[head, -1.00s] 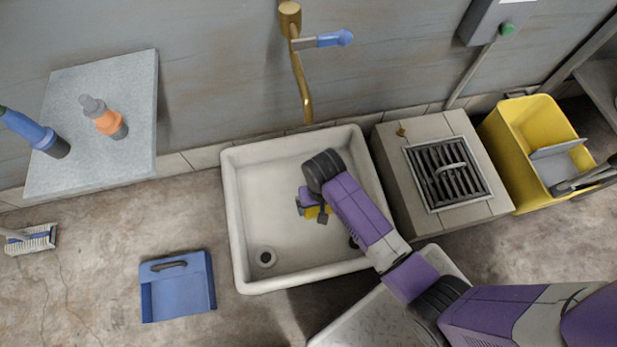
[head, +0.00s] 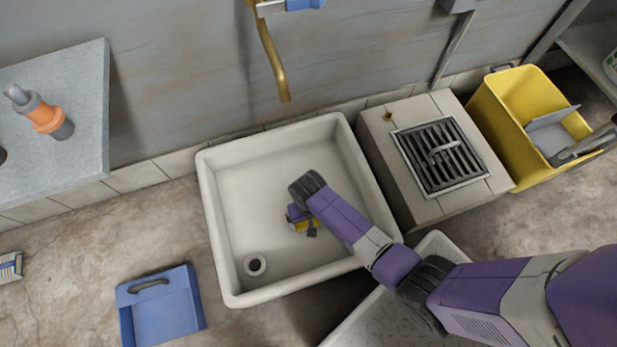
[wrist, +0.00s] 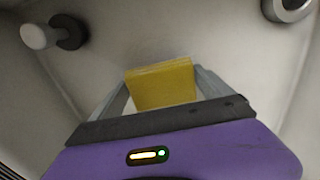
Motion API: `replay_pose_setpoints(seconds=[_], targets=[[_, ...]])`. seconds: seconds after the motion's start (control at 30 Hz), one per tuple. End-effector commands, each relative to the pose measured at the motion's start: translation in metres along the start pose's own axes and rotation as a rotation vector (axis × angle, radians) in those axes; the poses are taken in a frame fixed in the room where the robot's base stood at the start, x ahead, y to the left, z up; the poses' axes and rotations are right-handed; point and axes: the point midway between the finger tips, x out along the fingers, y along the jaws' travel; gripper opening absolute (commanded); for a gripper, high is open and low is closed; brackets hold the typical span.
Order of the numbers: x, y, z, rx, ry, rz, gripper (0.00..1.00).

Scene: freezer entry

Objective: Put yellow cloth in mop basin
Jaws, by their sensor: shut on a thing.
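The yellow cloth (wrist: 162,84) is a small folded block between the two fingers of my gripper (wrist: 163,92) in the wrist view. My gripper is shut on it. In the head view the cloth (head: 305,226) shows only as a small yellow patch beside my gripper (head: 308,229), partly hidden by my wrist. The mop basin (head: 223,238) is a white square basin against the wall. My gripper and the cloth are over its inside, within its rim. I cannot tell whether the cloth touches the basin floor.
A drain hole (head: 255,265) is at the basin's front left. A brass tap (head: 271,62) hangs above its back. A grated drain block (head: 441,158) and a yellow mop bucket (head: 514,117) stand right. A blue dustpan (head: 161,308) lies on the floor at left.

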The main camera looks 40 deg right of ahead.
Motion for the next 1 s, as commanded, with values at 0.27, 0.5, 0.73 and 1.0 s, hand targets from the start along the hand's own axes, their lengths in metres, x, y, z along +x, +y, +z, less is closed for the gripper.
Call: replay_pose_setpoints(seconds=[0.27, 0.5, 0.73, 1.0], targets=[[0.022, 0.0, -0.001, 0.0, 0.001, 0.0, 0.46], [0.025, 0.0, 0.0, 0.0, 0.0, 0.0, 0.46], [0.025, 0.0, 0.0, 0.0, 0.0, 0.0, 1.0], [0.009, 0.0, -0.001, 0.0, 0.002, -0.001, 1.0]])
